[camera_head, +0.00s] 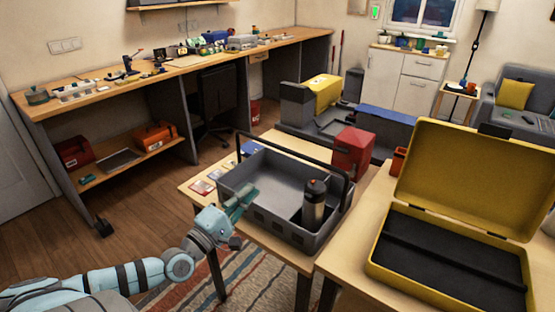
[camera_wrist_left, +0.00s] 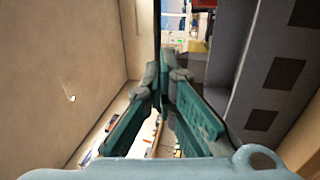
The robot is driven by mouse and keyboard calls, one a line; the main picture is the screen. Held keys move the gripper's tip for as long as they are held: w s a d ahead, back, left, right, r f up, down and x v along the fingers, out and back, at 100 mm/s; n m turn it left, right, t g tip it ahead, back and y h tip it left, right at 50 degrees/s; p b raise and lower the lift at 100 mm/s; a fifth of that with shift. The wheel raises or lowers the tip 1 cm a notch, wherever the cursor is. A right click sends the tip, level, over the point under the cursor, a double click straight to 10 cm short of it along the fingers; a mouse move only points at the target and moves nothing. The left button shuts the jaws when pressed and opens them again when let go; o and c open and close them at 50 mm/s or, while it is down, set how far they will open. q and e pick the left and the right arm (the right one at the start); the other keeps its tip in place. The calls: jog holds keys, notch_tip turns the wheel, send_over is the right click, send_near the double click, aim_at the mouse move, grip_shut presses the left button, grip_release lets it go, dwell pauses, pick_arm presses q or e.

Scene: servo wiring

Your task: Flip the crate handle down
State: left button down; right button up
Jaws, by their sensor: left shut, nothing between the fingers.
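The grey crate (camera_head: 285,229) stands on a small wooden table in the head view. Its dark handle (camera_head: 298,158) stands up above the rim and spans the crate. A dark bottle (camera_head: 314,207) stands in a right-hand compartment. My left gripper (camera_head: 246,194) is shut and empty at the crate's near left side, well below the handle bar. In the left wrist view my left gripper's fingers (camera_wrist_left: 166,62) meet at the tips, and the grey crate wall (camera_wrist_left: 240,75) with dark slots is at right. My right gripper is not in view.
An open yellow case (camera_head: 450,262) lies on the wooden table at right. A red box (camera_head: 351,153) stands behind the crate. Several cards (camera_head: 203,187) lie left of the crate on its table (camera_head: 193,176). Open floor lies to the left.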

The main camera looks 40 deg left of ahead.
pick_arm(q)
jog(key=w+r+b, duration=0.2)
jog(key=w, duration=1.1)
jog(key=shift+w+a+r, duration=0.2)
jog(key=shift+a+r, duration=0.05)
jog(key=shift+r, duration=0.05)
